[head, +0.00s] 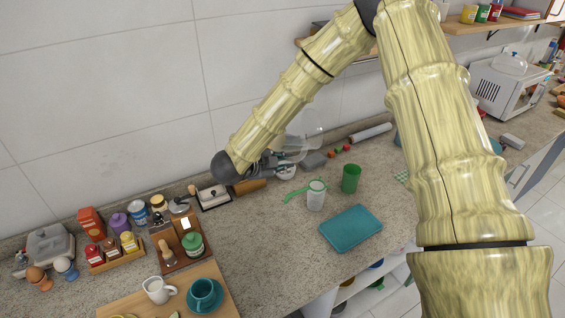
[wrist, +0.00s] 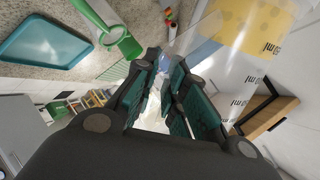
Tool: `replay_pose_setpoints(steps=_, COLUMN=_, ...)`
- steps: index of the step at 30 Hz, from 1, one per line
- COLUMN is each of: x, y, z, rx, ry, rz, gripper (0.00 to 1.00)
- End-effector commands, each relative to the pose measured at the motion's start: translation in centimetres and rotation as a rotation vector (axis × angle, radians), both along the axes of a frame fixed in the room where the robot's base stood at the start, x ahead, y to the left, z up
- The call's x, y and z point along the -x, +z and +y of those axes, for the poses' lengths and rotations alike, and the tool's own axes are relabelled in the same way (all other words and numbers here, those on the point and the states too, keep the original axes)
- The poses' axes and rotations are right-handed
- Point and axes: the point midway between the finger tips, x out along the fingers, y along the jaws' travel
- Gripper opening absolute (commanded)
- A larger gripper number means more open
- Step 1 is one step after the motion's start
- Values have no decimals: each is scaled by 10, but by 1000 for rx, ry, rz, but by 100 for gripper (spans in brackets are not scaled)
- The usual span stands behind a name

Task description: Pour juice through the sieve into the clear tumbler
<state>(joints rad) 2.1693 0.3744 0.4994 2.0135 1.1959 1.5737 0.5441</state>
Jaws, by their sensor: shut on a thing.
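My gripper (head: 270,165) is shut on a clear measuring jug (head: 304,128), held above the counter near the wall. In the wrist view the gripper (wrist: 165,85) has its fingers closed beside the transparent jug (wrist: 240,75), which carries "ml" marks. A yellow area shows in or through the jug; I cannot tell which. A green sieve (head: 298,194) rests on top of the clear tumbler (head: 316,201), its handle pointing left. The sieve (wrist: 97,18) also shows in the wrist view. The jug is apart from the tumbler, up and to its left in the head view.
A green cup (head: 351,179) stands just right of the tumbler. A teal tray (head: 351,229) lies in front. Jars and a wooden board (head: 182,250) fill the left.

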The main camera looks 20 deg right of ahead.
Motion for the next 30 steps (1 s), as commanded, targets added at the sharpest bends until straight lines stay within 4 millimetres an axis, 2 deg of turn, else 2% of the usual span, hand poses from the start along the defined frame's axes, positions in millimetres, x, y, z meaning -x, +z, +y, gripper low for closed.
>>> replay_pose_setpoints(steps=30, x=-1, y=-10, z=1, rx=-60, ry=0, rz=-71, gripper=0)
